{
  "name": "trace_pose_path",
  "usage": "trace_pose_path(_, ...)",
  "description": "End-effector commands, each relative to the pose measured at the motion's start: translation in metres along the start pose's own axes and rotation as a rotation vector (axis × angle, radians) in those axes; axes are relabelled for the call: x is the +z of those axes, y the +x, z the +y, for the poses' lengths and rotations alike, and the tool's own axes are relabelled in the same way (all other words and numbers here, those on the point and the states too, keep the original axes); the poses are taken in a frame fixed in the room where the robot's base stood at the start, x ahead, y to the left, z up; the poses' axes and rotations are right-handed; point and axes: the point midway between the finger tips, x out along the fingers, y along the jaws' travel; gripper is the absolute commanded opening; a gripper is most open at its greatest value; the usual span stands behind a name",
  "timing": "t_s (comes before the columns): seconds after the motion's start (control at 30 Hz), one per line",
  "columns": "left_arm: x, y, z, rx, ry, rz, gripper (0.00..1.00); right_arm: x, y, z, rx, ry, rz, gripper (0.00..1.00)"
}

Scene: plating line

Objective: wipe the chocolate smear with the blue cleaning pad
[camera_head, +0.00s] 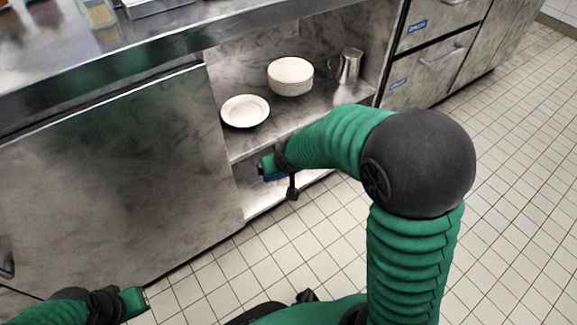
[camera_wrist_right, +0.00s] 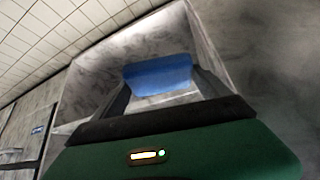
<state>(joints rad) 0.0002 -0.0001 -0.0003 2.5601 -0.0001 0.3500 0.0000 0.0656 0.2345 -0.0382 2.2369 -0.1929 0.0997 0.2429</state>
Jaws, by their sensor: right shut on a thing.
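The blue cleaning pad (camera_wrist_right: 158,75) is between the fingers of my right gripper (camera_wrist_right: 160,90) in the wrist view, and the gripper is shut on it. In the head view my right gripper (camera_head: 277,178) is at the opening of the lower shelf space of the steel cabinet, below the middle shelf. A sliver of blue pad (camera_head: 274,178) shows there. My left gripper (camera_head: 142,301) is at the lower left, over the floor in front of the cabinet; its fingers are not clear. I cannot make out a chocolate smear in either view.
The middle shelf (camera_head: 335,112) holds a plate (camera_head: 245,111), a stack of plates (camera_head: 290,76) and a metal jug (camera_head: 349,66), just above my right gripper. A closed cabinet panel (camera_head: 110,180) is to the left, drawers (camera_head: 430,68) to the right. The tiled floor (camera_head: 520,160) is clear.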

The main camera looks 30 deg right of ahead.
Motion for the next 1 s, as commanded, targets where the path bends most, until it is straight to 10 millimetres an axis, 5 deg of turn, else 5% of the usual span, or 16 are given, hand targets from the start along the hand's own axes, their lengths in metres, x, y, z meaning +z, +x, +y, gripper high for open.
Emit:
trace_pose_path(0.7,0.000,0.000,0.000,0.000,0.000,0.000,0.00,0.003,-0.057,-0.045,0.070,0.105,0.001,0.54)
trace_pose_path(1.0,0.000,0.000,0.000,0.000,0.000,0.000,0.00,0.005,-0.059,-0.046,0.083,0.123,-0.002,0.54)
